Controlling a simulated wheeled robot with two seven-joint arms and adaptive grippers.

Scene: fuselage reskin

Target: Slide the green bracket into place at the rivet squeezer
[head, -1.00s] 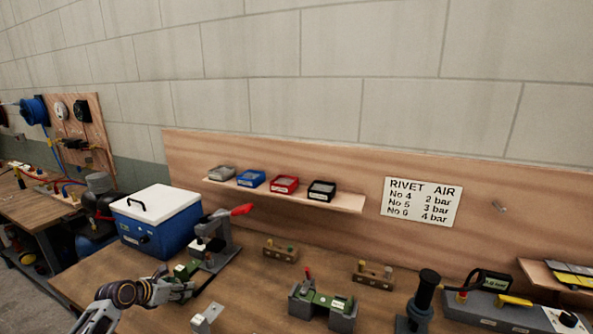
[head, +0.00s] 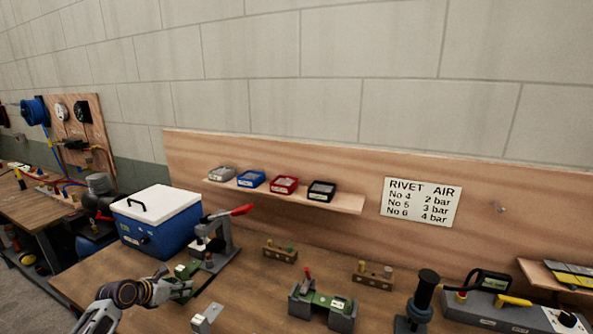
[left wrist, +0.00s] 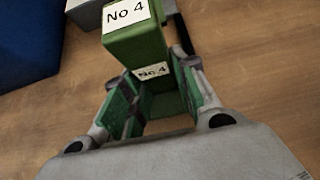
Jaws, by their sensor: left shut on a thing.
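The green bracket (head: 187,270) is at the foot of the rivet squeezer (head: 222,242), a grey tool with a red handle on the bench. In the left wrist view the bracket (left wrist: 137,46) carries two "No 4" labels, and its far end meets or overlaps a grey part at the top, apparently the squeezer's base (left wrist: 88,10). My left gripper (head: 187,283) is shut on the bracket, with its green-padded fingers (left wrist: 158,88) on either side of it. Whether the bracket is seated is hidden. My right gripper is not in view.
A blue box with a white lid (head: 158,222) stands left of the squeezer. A small grey block (head: 207,317) stands in front. A grey fixture with a green part (head: 322,305) and wooden rivet blocks (head: 280,254) are to the right. Bare bench lies between them.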

